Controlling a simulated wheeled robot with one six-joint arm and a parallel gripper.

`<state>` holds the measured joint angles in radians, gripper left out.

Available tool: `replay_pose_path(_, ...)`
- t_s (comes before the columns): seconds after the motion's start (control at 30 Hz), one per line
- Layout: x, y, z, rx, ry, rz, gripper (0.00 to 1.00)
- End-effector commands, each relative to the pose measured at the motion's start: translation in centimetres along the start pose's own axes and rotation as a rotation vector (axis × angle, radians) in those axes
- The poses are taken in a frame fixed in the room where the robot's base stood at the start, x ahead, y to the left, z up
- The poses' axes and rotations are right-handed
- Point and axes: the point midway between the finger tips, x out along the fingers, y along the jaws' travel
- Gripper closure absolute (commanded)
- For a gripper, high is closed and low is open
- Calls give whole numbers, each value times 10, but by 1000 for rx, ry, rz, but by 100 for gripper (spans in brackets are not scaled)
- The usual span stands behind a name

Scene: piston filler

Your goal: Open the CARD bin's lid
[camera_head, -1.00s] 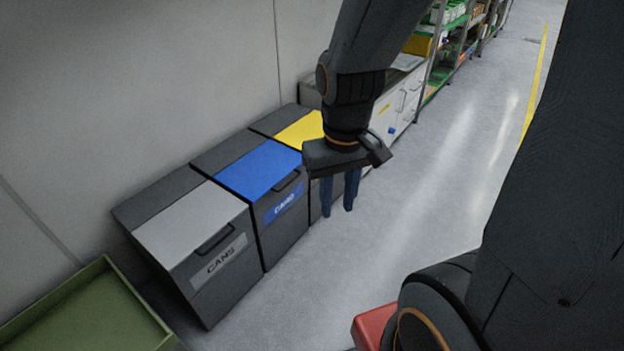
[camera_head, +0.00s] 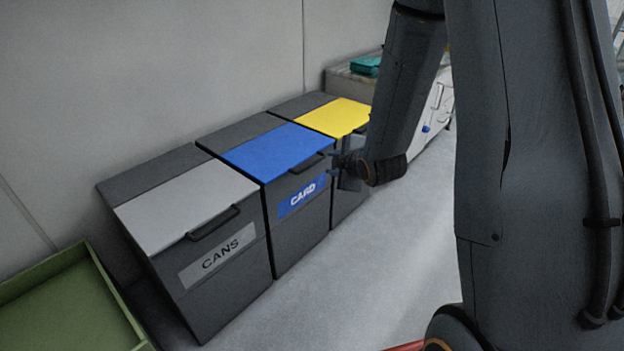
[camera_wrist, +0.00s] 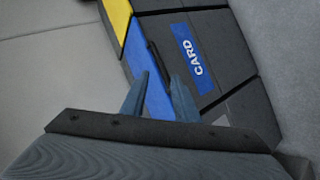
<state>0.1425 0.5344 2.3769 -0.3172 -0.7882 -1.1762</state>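The CARD bin (camera_head: 297,228) is a dark grey box with a blue lid (camera_head: 262,150), which is shut. A blue label reading CARD (camera_head: 302,198) is on its front, also in the wrist view (camera_wrist: 192,60). A dark bar handle (camera_head: 306,164) sits at the lid's front edge; it also shows in the wrist view (camera_wrist: 158,62). My gripper (camera_head: 334,165) is just right of the handle, at about its height. In the wrist view its two blue-grey fingers (camera_wrist: 160,88) are apart with nothing between their tips, pointing toward the handle. I see no clear contact.
The CANS bin (camera_head: 215,265) with a grey lid stands left of the CARD bin. A bin with a yellow lid (camera_head: 337,117) stands to its right, partly behind my arm. A green tray (camera_head: 100,290) is at the lower left. The floor (camera_head: 350,280) in front is clear.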

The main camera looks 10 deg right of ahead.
Motion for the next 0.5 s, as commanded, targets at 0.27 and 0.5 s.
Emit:
replay_pose_path(0.27, 75, -26, 9, -299, 112, 238, 72)
replay_pose_path(0.5, 91, -30, 9, -412, 141, 349, 72)
